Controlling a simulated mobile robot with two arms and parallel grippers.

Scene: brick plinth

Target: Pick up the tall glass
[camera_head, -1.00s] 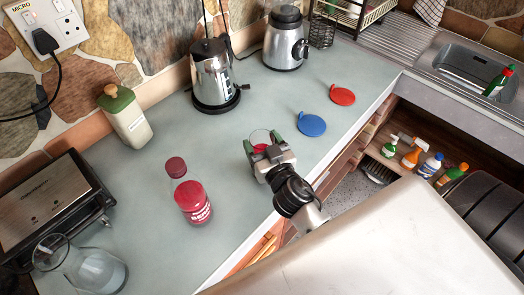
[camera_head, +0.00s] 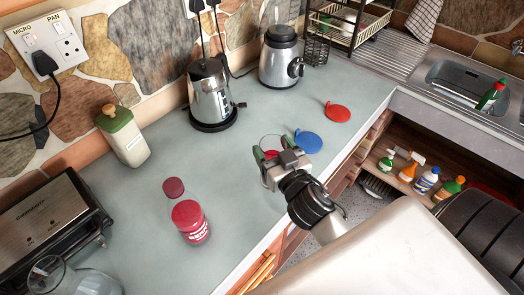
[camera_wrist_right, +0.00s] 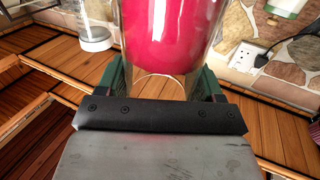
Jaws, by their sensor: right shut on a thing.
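The tall glass (camera_head: 271,142) is clear, with something red showing low in it. In the head view it is in my right gripper (camera_head: 271,156), near the blue disc on the counter. My right gripper is shut on the glass, with green-padded fingers at its sides. In the right wrist view the glass (camera_wrist_right: 165,75) fills the top middle, between the fingers of the gripper (camera_wrist_right: 160,88). Its top is cut off there. I cannot tell how far its base is above the counter. My left gripper is not in view.
A glass jug (camera_head: 60,278) is bottom left.

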